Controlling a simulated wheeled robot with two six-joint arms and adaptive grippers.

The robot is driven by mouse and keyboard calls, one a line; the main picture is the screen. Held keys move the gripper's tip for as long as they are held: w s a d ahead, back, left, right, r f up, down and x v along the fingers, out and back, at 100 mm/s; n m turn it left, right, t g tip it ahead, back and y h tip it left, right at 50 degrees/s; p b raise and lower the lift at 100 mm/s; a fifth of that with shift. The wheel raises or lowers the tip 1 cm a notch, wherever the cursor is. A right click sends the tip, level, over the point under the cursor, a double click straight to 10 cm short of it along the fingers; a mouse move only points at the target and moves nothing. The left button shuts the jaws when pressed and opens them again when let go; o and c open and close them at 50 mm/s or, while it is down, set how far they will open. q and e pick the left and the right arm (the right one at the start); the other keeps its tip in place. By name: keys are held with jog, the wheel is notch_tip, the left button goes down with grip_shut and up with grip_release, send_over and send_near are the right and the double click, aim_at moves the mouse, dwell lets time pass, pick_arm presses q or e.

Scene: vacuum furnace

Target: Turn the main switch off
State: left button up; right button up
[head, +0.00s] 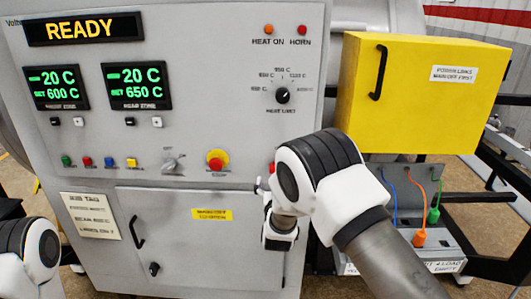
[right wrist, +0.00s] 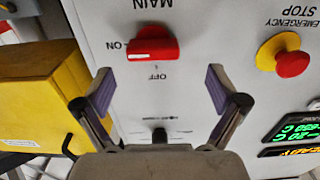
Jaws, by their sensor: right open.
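The main switch is a red rotary handle (right wrist: 152,46) on the light grey panel, under the upside-down word MAIN in the right wrist view. Its handle lies sideways, with its left end at the ON mark; OFF is printed below it. In the head view only a sliver of red (head: 271,168) shows beside my right wrist, which hides the rest. My right gripper (right wrist: 159,90) is open and empty, its fingers apart with the switch beyond the gap and not between them. Of my left side, only an arm link shows at lower left in the head view.
The red emergency stop on its yellow base (head: 216,161) is left of my right wrist; it also shows in the right wrist view (right wrist: 290,62). A black heat limit knob (head: 282,96) is above. A yellow box (head: 425,90) stands out at the right, above plugged cables.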

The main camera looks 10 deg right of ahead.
jog(key=x, duration=0.2)
jog(key=p+x, duration=0.1)
jog(key=x, duration=0.1)
jog(key=p+x, duration=0.1)
jog(key=x, duration=0.2)
jog(key=shift+d+f, duration=0.2)
jog(key=shift+d, duration=0.1)
jog(key=shift+s+d+r, duration=0.15)
jog(key=shift+s+r, duration=0.2)
jog(key=shift+s, duration=0.15)
jog(key=shift+c, duration=0.4)
pick_arm(q)
jog(key=r, duration=0.2)
jog(key=shift+s+d+r, duration=0.1)
jog(key=shift+s+r, duration=0.3)
pick_arm(e)
jog(key=shift+w+f, duration=0.1)
jog(key=shift+w, duration=0.05)
jog(key=c, duration=1.1)
